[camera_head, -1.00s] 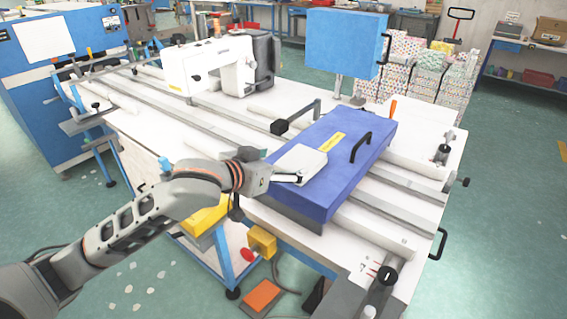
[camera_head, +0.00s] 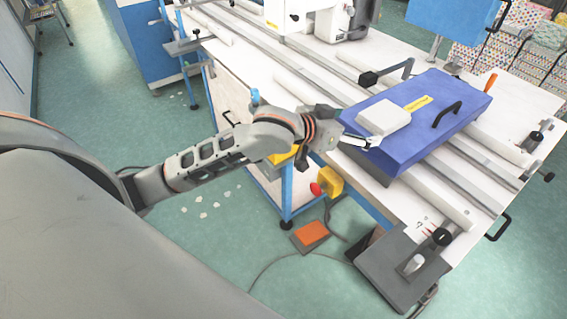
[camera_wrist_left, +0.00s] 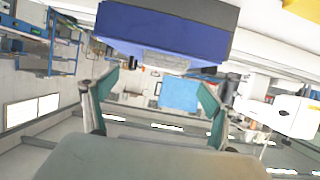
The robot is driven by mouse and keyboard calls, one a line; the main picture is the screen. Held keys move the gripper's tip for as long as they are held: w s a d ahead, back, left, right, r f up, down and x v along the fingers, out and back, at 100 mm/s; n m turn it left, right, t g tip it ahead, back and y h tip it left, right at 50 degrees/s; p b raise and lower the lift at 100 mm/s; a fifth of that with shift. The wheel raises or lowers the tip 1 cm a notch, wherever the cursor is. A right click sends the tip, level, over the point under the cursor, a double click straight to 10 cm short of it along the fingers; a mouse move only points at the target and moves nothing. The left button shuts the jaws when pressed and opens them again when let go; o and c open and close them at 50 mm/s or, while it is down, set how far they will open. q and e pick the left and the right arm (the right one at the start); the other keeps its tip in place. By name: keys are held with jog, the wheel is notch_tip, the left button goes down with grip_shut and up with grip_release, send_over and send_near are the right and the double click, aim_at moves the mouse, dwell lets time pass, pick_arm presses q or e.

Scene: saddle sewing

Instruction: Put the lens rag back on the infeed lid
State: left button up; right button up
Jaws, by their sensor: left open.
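The lens rag, a pale grey-white flat folded piece (camera_head: 384,118), lies on top of the blue infeed lid (camera_head: 424,142), at its left end. My left gripper (camera_head: 362,143) is at the lid's near left edge, just in front of the rag. In the left wrist view, which looks upside down, the gripper (camera_wrist_left: 158,85) has its two teal-padded fingers spread wide with nothing held. There the rag (camera_wrist_left: 166,60) shows beyond the fingertips, against the blue lid (camera_wrist_left: 165,22). Whether a finger touches the rag or lid cannot be told. My right gripper is not in view.
The lid has a black handle (camera_head: 446,114) and a yellow label. A black-tipped bar (camera_head: 385,74) stands behind it. A white sewing machine (camera_head: 315,18) is at the back. Rails cross the white table. A yellow box with a red button (camera_head: 328,184) is below the table's front.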

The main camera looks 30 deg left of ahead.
pick_arm(q)
jog(key=s+f, duration=0.5)
jog(key=f, duration=0.6)
jog(key=s+a+f+g+y, duration=0.1)
jog(key=s+a+f+y, duration=0.1)
jog(key=s+f, duration=0.9)
jog(key=s+a+f+g+y, duration=0.1)
jog(key=s+a+f, duration=0.3)
jog(key=s+f, duration=0.7)
jog(key=shift+s+a+f+n+y, duration=0.2)
jog(key=shift+s+f+n+y, duration=0.15)
jog(key=shift+s+n+y, duration=0.1)
